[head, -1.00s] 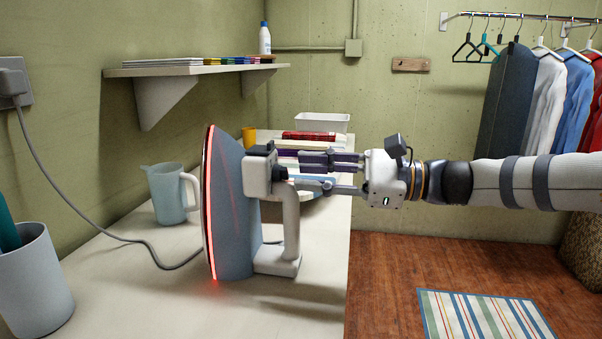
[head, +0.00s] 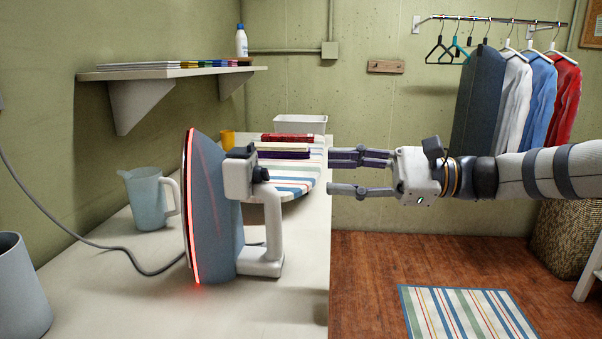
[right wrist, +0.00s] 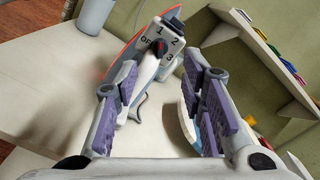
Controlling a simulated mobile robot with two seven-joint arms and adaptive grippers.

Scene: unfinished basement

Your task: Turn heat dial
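A large blue-grey iron (head: 215,205) with a white handle (head: 272,225) stands upright on the table. The edge of its soleplate glows red. Its black heat dial (head: 261,174) sits on the white housing and faces right. In the right wrist view the dial (right wrist: 158,47) is ringed by the labels OFF, 1, 2 and 3; I cannot tell its exact setting. My right gripper (head: 331,172) is open and empty, right of the dial and apart from it, at about its height. In the right wrist view the dial lies between the purple-padded fingers. My left gripper is not in view.
Behind the iron are a translucent jug (head: 145,200), a striped ironing surface (head: 295,182), folded cloths (head: 285,152) and a white bin (head: 300,124). A grey cord (head: 100,245) runs across the table (head: 120,305). A wall shelf (head: 170,72) hangs above.

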